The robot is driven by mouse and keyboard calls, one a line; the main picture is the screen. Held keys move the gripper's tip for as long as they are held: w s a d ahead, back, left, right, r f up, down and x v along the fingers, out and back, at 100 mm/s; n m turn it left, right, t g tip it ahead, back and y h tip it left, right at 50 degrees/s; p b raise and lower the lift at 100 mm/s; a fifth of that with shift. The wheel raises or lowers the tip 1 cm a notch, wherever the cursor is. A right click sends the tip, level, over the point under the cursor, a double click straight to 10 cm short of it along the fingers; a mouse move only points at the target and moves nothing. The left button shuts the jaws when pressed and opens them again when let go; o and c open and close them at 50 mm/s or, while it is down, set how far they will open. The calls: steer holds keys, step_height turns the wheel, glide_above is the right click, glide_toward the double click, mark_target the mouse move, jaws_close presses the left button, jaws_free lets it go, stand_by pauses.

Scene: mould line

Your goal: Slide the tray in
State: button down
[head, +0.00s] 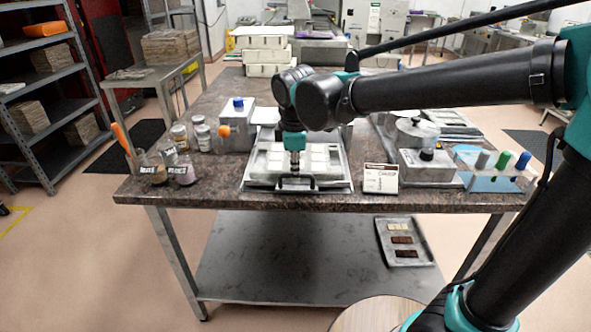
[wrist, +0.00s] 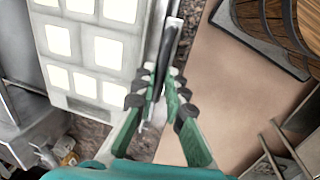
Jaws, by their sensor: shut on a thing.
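The metal tray (head: 335,186) lies at the front middle of the table, with a pale mould (head: 272,160) of white square cavities on it. The tray's dark handle (head: 296,184) is at its front side, near the table edge. My gripper (head: 295,172) points down at the front of the tray and is shut on the handle. In the wrist view the green fingers of my gripper (wrist: 160,88) close around the dark handle bar (wrist: 174,45), beside the mould (wrist: 85,45). The exact finger contact is partly hidden.
Jars (head: 201,136) and cups stand left of the tray. A small sign (head: 380,178) and a grey box (head: 427,166) stand close on its right, with a rack of coloured tubes (head: 491,170) farther right. White boxes (head: 264,52) are stacked behind. The floor in front is clear.

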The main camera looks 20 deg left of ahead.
steer(key=shift+w, duration=0.1)
steer(key=w+a, duration=0.1)
steer(key=w, duration=0.5)
steer(key=w+a, duration=0.2)
steer(key=w, duration=0.4)
steer(key=w+a, duration=0.1)
steer(key=w, duration=0.5)
steer(key=shift+w+a, duration=0.3)
steer(key=shift+w, duration=0.05)
steer(key=shift+r, duration=0.1)
steer(key=c, duration=1.6)
jaws_free()
steer(key=shift+w, duration=0.1)
steer(key=r, duration=0.4)
steer(key=s+r, duration=0.1)
steer(key=r, duration=0.2)
steer(key=s+r, duration=0.1)
steer(key=r, duration=0.3)
steer(key=shift+s+d+r, duration=0.2)
steer(key=shift+d+r, duration=0.1)
steer(key=shift+r, duration=0.05)
